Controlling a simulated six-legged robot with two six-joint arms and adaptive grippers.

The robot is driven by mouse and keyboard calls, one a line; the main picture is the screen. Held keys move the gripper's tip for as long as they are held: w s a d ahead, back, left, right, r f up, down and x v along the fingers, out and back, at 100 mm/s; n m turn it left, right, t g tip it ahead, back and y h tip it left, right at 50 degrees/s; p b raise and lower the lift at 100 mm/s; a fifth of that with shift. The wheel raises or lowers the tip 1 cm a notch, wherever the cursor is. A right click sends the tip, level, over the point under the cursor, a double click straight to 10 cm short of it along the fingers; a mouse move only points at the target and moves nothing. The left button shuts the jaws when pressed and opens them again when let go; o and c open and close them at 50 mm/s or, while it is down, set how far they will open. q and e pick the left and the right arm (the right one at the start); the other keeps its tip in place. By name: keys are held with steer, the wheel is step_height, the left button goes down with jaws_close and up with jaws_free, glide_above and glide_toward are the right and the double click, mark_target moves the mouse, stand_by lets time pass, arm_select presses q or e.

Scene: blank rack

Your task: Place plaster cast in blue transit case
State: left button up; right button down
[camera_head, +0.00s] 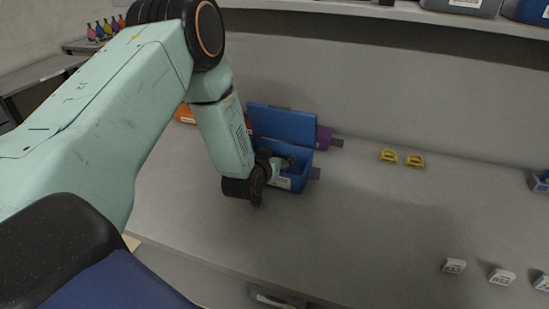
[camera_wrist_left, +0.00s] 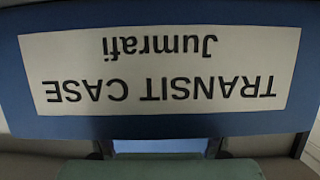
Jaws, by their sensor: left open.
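The blue transit case (camera_head: 297,182) stands on the grey counter with its blue lid (camera_head: 282,122) raised at the back. In the left wrist view, its blue front (camera_wrist_left: 310,60) and white label (camera_wrist_left: 160,70), reading "TRANSIT CASE Jumrafi" upside down, fill most of the picture. My left gripper (camera_head: 283,164) is open and reaches over the case's front edge into its opening. The wrist and fingers hide much of the inside. I cannot make out a plaster cast in either view. My right gripper is not in view.
A purple item (camera_head: 324,137) and an orange item (camera_head: 185,115) are beside and behind the case. Two yellow pieces (camera_head: 388,156) and several small white labelled blocks (camera_head: 454,266) are to the right. A shelf (camera_head: 400,13) runs above. The counter's middle is clear.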

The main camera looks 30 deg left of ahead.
arm_select(q)
steer(key=shift+s+f, duration=0.1)
steer(key=shift+s, duration=0.15)
steer(key=shift+r+p, duration=0.45)
steer(key=shift+p, duration=0.1)
steer(key=v, duration=1.1)
steer(key=shift+s+r, duration=0.2)
steer(key=shift+r, duration=0.2)
steer(key=shift+d, duration=0.1)
steer(key=shift+w, duration=0.1)
